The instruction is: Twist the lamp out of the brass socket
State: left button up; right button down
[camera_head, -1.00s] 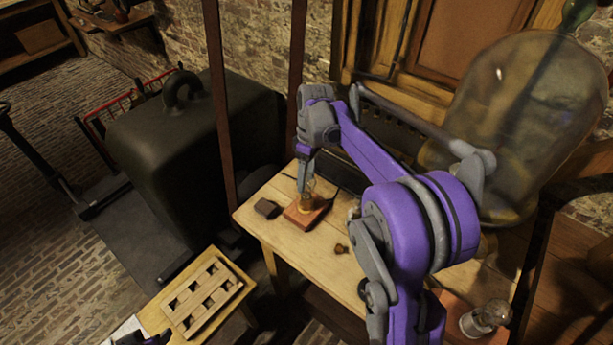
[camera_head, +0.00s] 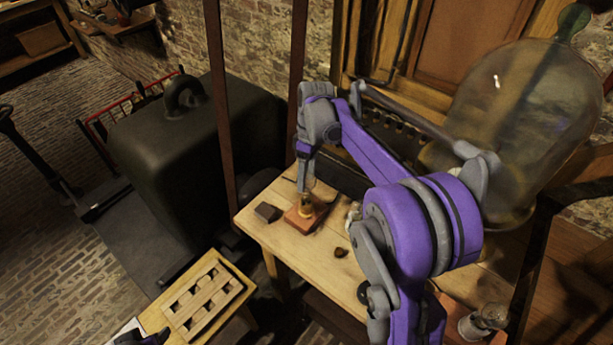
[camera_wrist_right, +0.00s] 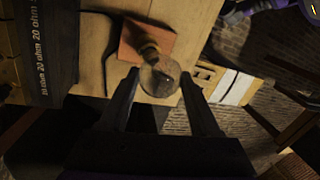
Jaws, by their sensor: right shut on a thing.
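The lamp, a clear round glass bulb (camera_wrist_right: 160,75), sits at the brass socket (camera_wrist_right: 149,50) on a reddish wooden base (camera_wrist_right: 133,37). In the head view the brass socket (camera_head: 306,207) and its base (camera_head: 292,217) are on the wooden table, below my right gripper (camera_head: 306,186). My right gripper (camera_wrist_right: 160,88) points down and is shut on the lamp's glass, one finger on each side. Whether the lamp's thread is still in the socket cannot be told. A small dark and purple part of my left arm shows at the bottom left edge; its fingers cannot be made out.
A dark block (camera_head: 267,212) lies left of the base, and a small brown piece (camera_head: 341,252) in front. A black box marked 20 ohm (camera_wrist_right: 40,50) stands near. A large glass jar (camera_head: 530,120) is at right. A slotted wooden rack (camera_head: 205,297) stands front left.

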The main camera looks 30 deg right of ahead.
pick_arm(q)
jog(key=shift+r, duration=0.1)
pick_arm(e)
jog(key=shift+r, duration=0.2)
jog(key=shift+s+a+p+v, duration=0.15)
jog(key=shift+p+v, duration=0.2)
jog(key=shift+v, duration=0.45)
jog(key=shift+s+a+p+v, duration=0.1)
jog(key=shift+p+v, duration=0.25)
jog(key=shift+v, duration=0.4)
jog(key=shift+s+a+p+v, duration=0.15)
jog(key=shift+p+v, duration=0.2)
jog(key=shift+v, duration=0.45)
pick_arm(q)
jog(key=r, duration=0.1)
jog(key=w+r, duration=0.1)
jog(key=r, duration=0.1)
jog(key=shift+w, duration=0.3)
pick_arm(e)
jog(key=shift+w, duration=0.15)
pick_arm(q)
jog(key=shift+s, duration=0.15)
